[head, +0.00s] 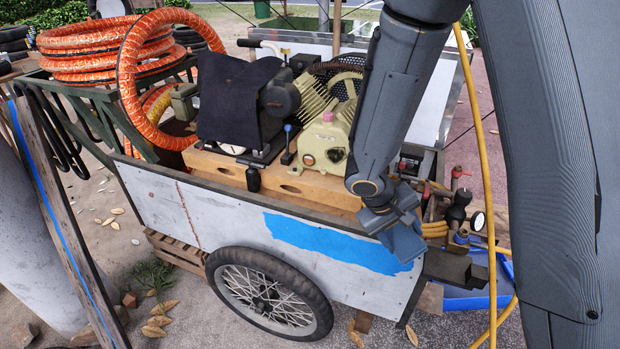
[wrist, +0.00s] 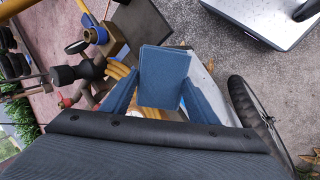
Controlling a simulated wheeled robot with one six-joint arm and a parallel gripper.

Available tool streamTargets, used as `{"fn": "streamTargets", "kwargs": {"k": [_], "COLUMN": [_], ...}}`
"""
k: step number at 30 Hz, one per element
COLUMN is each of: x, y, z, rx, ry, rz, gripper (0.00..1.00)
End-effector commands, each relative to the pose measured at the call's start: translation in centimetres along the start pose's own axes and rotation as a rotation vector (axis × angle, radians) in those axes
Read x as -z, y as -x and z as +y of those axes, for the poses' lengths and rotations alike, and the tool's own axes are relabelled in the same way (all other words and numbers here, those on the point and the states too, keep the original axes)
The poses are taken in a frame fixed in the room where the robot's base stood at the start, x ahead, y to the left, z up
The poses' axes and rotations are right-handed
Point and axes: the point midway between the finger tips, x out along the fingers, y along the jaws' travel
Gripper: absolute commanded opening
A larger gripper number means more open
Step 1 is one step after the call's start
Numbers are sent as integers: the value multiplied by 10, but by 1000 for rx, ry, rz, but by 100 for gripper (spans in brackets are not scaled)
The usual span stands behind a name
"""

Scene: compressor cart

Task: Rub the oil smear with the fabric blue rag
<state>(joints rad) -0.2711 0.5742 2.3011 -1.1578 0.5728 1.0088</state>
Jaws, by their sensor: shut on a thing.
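My gripper (head: 390,212) is shut on the blue rag (head: 404,243), at the upper right end of the cart's white side panel (head: 235,218). In the wrist view the rag (wrist: 164,77) is a flat, square-ended blue piece between my two fingers (wrist: 160,98). The rag hangs in front of the panel's right end; I cannot tell whether it touches the panel. I cannot make out a clear oil smear. A bright blue patch (head: 325,243) and a thin brown streak (head: 187,212) mark the panel. My gripper and arm hide part of the cart's right end.
The cart carries a compressor (head: 325,140) on a wooden base, with a dark cloth (head: 235,100) over part of it. A spoked wheel (head: 268,292) stands below the panel. Valves and a gauge (head: 478,221) crowd the right end. A yellow hose (head: 487,170) hangs beside my arm.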

Motion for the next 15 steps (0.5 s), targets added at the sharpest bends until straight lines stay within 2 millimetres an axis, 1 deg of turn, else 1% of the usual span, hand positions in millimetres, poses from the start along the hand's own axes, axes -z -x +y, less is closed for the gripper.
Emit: {"fn": "streamTargets", "kwargs": {"k": [1,4,5,6,8,9,11,12,15], "x": [9,35,45,59,85,104,129,145,180], "y": [-7,-5,-3,1,11,20,35,46,74], "z": [-2,7,9,9,7,3,-6,-14,-38], "rx": [-97,-309,-369,-446,-563,-637,-730,-784,-886], "ry": [45,106,123,148,190,219,264,293,357], "rz": [17,61,79,106,159,205,277,329,464], "gripper": [36,36,36,36,36,36,36,36,36]}}
